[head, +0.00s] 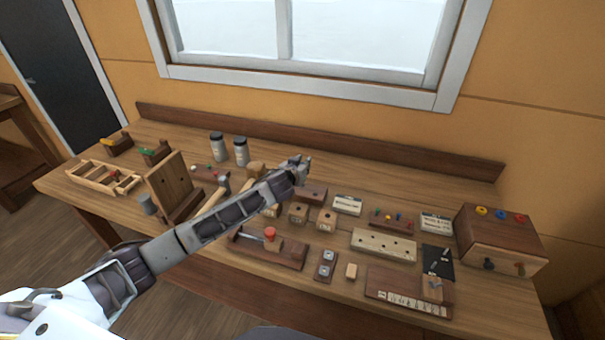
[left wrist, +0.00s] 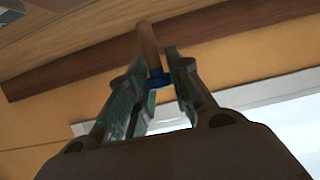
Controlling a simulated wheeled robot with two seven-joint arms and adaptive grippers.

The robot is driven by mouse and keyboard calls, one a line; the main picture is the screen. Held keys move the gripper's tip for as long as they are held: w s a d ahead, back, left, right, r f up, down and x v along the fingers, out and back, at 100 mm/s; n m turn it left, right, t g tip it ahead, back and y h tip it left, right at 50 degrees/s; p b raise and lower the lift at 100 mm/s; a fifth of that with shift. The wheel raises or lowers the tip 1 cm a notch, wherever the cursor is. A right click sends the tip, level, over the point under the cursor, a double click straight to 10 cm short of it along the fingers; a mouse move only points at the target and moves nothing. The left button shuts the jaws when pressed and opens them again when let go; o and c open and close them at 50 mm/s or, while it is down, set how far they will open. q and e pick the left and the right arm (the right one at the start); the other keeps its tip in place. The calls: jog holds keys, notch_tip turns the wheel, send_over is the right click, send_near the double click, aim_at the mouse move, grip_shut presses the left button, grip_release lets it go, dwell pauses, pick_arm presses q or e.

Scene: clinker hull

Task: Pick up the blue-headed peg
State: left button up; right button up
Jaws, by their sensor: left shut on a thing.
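In the left wrist view, the blue-headed peg (left wrist: 148,45) has a wooden shaft that points away from my gripper. Its blue head (left wrist: 157,79) is between the fingers of my left gripper (left wrist: 162,82), which is shut on it. In the head view, my left gripper (head: 302,166) is above the back middle of the workbench, and the peg in it cannot be made out there. My right gripper is not in view.
The wooden workbench (head: 340,160) has a low back board. A rack with small coloured pegs (head: 391,222), a pale block with holes (head: 383,246) and a box with coloured rings (head: 500,235) stand to the right. Two grey jars (head: 241,152) stand left of my gripper.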

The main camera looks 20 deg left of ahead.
pick_arm(q)
jog(key=shift+r, duration=1.55)
